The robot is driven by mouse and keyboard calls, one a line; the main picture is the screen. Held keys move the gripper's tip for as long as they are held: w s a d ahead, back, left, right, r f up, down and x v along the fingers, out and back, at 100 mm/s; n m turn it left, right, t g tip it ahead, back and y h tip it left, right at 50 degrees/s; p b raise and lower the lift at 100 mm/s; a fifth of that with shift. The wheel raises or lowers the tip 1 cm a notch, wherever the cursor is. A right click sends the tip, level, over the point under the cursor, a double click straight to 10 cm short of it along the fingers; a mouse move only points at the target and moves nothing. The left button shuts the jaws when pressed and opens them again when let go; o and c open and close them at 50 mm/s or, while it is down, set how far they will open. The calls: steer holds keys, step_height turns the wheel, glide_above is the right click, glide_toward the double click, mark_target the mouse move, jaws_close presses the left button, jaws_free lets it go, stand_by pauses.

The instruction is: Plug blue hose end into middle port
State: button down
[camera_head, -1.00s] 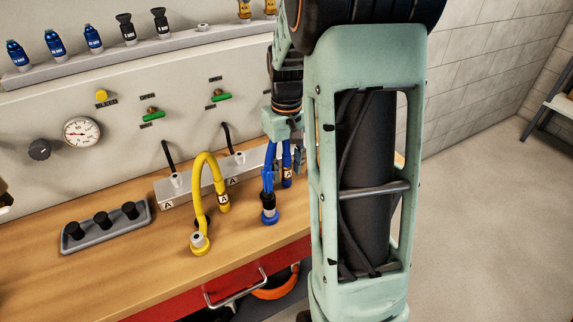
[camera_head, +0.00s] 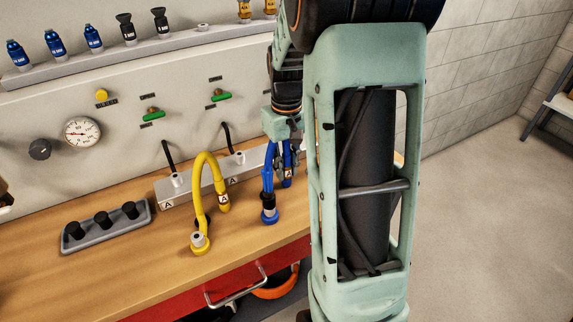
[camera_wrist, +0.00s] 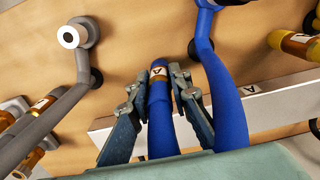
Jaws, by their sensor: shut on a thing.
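The blue hose (camera_head: 267,180) rises from a blue round base on the bench and arches over. Its free end (camera_wrist: 158,75), with a white "A" label and an amber band, sits between my fingers in the wrist view. My gripper (camera_wrist: 160,95) is shut on this blue hose end. In the head view my gripper (camera_head: 284,155) is at the blue hose, beside my large arm link. The grey port block (camera_head: 200,188) stands behind the hoses with "A" labels on its front. Its right part is hidden by my arm, so I cannot tell which port is the middle one.
A yellow hose (camera_head: 205,165) arches left of the blue one. A tray with black caps (camera_head: 104,226) is on the left of the bench. Open wood lies along the bench front.

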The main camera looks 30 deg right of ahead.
mark_target(286, 154)
steer(key=shift+r, duration=0.1)
steer(key=shift+r+p, duration=2.4)
steer(key=shift+r, duration=0.55)
steer(key=shift+w, duration=0.1)
